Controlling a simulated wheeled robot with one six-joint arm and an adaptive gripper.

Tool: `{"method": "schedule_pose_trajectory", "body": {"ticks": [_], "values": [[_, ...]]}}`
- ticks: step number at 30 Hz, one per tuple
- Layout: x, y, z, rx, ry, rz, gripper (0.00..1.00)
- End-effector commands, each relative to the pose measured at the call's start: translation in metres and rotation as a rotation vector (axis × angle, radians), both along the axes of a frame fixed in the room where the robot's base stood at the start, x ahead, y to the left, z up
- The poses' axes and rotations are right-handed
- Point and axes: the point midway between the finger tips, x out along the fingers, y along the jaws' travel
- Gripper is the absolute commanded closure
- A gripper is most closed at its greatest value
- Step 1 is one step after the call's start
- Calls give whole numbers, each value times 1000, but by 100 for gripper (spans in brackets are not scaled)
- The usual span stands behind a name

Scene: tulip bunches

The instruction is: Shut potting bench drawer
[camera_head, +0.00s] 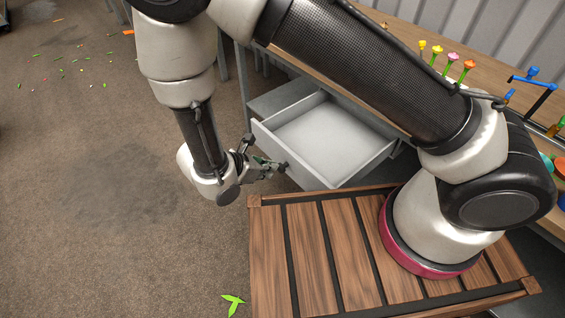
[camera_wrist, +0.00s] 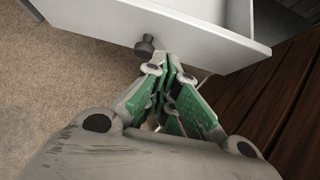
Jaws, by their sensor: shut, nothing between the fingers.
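The potting bench drawer (camera_head: 318,137) is pulled out from under the bench top (camera_head: 400,25) and looks empty inside. Its pale front panel also shows across the top of the wrist view (camera_wrist: 195,32). A dark round knob (camera_wrist: 146,44) sticks out from that panel. My gripper (camera_head: 281,167) is outside the drawer, at its front face. In the wrist view my gripper (camera_wrist: 172,62) has its green-padded fingers together, with nothing between them. The tips are at the panel's lower edge, just right of the knob; whether they touch the panel I cannot tell.
My slatted wooden deck (camera_head: 340,250) lies close to the drawer's near side. Several small coloured flowers (camera_head: 450,57) stand on the bench. A green leaf scrap (camera_head: 233,304) and scattered bits (camera_head: 70,72) lie on the floor. The carpet (camera_head: 90,200) left of the drawer is mostly clear.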

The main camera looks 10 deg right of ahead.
Motion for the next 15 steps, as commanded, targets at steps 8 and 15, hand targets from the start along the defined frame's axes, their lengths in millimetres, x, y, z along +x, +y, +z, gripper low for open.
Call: {"method": "schedule_pose_trajectory", "body": {"ticks": [8, 15], "values": [[23, -36, -18, -1, 1, -3, 100], [32, -48, -18, 0, 0, -1, 100]]}}
